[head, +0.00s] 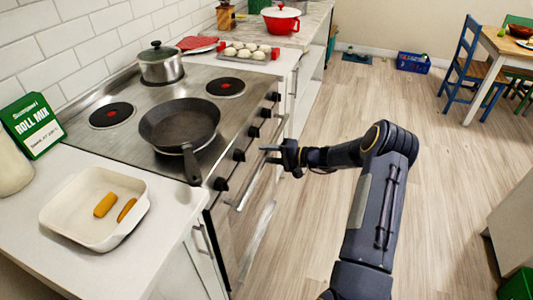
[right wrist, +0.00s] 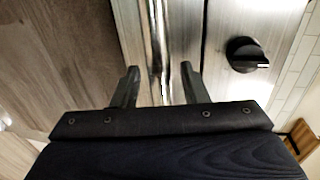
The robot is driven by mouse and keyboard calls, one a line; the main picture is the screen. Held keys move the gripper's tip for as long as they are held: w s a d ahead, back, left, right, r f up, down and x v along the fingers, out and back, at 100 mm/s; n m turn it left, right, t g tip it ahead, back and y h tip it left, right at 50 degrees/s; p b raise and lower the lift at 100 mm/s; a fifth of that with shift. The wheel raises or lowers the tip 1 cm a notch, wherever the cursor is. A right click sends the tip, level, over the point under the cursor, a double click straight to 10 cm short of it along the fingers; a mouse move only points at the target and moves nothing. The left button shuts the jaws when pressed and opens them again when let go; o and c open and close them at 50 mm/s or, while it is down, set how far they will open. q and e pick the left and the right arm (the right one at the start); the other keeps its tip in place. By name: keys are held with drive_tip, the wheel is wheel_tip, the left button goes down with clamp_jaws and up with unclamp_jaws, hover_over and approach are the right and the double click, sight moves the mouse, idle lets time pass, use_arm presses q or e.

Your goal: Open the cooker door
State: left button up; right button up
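The cooker (head: 190,85) is a steel stove with black knobs along its front. Its door (head: 237,238) is below the knobs and looks shut. A long metal handle bar (head: 246,190) runs along the top of the door. My right gripper (head: 270,154) is at the cooker front, close to the bar. In the right wrist view, the two fingers of this gripper (right wrist: 160,82) are apart, and the shiny handle bar (right wrist: 160,40) runs between them. I cannot tell whether either finger touches it. My left gripper is not in view.
A frying pan (head: 180,125) has its handle hanging over the front edge near the knobs. A pot (head: 160,64) stands behind it. A white dish (head: 70,225) is on the near counter. The wooden floor (head: 330,230) right of the cooker is clear apart from my arm.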

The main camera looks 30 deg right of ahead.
drive_tip(key=shift+w+a, duration=0.15)
drive_tip(key=shift+w, duration=0.1)
drive_tip(key=shift+f, duration=0.1)
clamp_jaws()
